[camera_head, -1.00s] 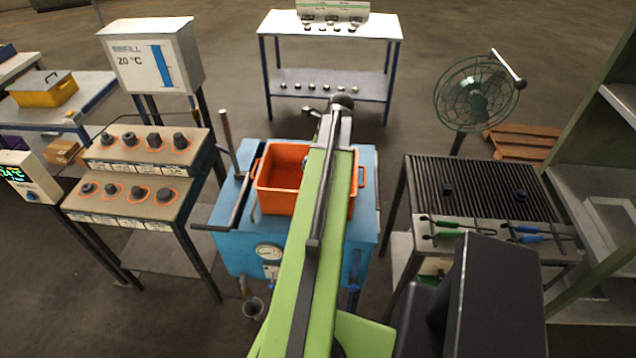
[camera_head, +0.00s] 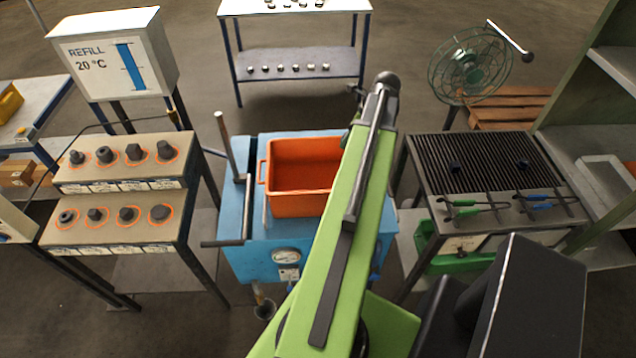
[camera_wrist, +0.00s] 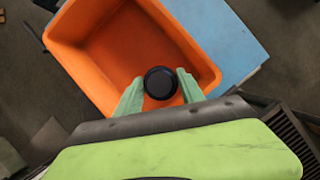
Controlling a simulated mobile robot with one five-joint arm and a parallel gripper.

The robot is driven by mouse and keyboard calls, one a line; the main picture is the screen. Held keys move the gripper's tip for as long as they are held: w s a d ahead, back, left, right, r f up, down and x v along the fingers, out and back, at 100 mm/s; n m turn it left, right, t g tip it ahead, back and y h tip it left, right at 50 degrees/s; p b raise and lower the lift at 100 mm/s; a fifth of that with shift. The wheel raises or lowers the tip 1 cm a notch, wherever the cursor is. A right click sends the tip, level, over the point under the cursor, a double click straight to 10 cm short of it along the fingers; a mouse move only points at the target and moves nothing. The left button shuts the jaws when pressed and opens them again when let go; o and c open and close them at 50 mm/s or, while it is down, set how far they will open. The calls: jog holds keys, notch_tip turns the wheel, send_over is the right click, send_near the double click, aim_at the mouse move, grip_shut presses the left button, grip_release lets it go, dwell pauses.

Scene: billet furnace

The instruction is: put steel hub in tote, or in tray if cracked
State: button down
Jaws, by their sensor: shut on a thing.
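My gripper (camera_wrist: 160,88) is shut on a dark, round steel hub (camera_wrist: 160,83), with one green finger on each side of it. In the wrist view the hub shows in front of the orange tote (camera_wrist: 73,20), over its inside near one wall. How high it is above the tote floor I cannot tell. No crack shows on the face I see, but it is dark and small. The tote (camera_head: 290,205) also stands on a blue bench in the head view and looks empty where visible. There my arm covers its right edge, and gripper and hub are hidden. A pale tray (camera_head: 608,180) lies on the right shelf.
A stand with several dark parts in orange rings (camera_head: 118,195) is at left. A blue bench (camera_head: 238,262) with a gauge and an upright lever bears the tote. A grill table (camera_head: 485,165) with tongs and a fan (camera_head: 470,68) are at right.

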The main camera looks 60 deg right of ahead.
jog(key=shift+s+d+r+m+p, duration=0.15)
jog(key=shift+d+r+p, duration=0.1)
jog(key=shift+r, duration=0.2)
jog(key=shift+s+d+r+m+p, duration=0.15)
jog(key=shift+d+r+p, duration=0.05)
jog(key=shift+r, duration=0.25)
notch_tip(320, 180, down, 8)
jog(key=b, duration=1.4)
send_over(316, 182)
jog(key=s, duration=0.2)
jog(key=f, duration=0.6)
jog(key=shift+d+f, duration=0.15)
jog(key=shift+d, duration=0.05)
jog(key=shift+w+a, duration=0.25)
jog(key=shift+w, duration=0.05)
notch_tip(316, 182, down, 4)
jog(key=b, duration=0.4)
jog(key=shift+f+b, duration=0.25)
jog(key=shift+b, duration=0.15)
jog(key=c, duration=0.7)
grip_release()
jog(key=shift+r, duration=0.1)
